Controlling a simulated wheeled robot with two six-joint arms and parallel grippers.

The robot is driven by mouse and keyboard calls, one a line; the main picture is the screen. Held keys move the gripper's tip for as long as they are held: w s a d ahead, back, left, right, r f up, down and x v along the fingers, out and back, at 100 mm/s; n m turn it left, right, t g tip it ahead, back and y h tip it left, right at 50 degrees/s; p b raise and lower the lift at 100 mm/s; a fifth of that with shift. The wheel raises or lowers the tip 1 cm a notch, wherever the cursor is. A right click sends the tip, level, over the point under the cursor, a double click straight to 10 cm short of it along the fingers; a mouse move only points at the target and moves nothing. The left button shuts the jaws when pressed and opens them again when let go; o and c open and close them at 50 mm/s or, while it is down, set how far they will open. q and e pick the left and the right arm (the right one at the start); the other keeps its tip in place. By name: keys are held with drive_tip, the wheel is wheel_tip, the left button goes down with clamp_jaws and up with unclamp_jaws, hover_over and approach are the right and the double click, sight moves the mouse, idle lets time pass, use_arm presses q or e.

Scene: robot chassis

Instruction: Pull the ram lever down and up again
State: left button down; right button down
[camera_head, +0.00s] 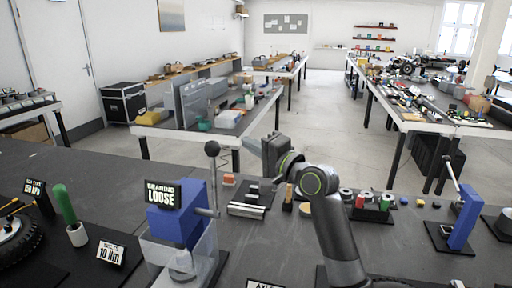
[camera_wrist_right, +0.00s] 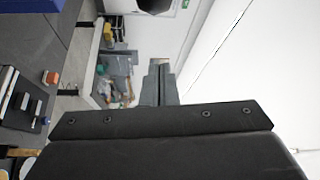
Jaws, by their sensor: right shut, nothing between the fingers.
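The blue press (camera_head: 192,222) stands on the dark bench left of centre, with a "BEARING LOOSE" sign on its front. Its ram lever (camera_head: 214,180) stands upright at the press's right side, with a dark ball knob (camera_head: 212,148) on top. My right gripper (camera_head: 254,145) is shut and empty, raised to the right of the knob and apart from it. In the right wrist view its closed fingers (camera_wrist_right: 158,82) point ahead with nothing between them. My left gripper is not in view.
A clear guard (camera_head: 205,258) surrounds the press's lower part. Metal bars (camera_head: 246,210) lie right of it. Another blue lever device (camera_head: 463,218) stands at the far right.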

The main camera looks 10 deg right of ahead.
drive_tip(key=w+a+p, duration=0.1)
drive_tip(key=a+p, duration=0.2)
drive_tip(key=a, duration=0.3)
drive_tip(key=shift+w+f, duration=0.15)
drive_tip(key=shift+w, duration=0.1)
idle(0.3)
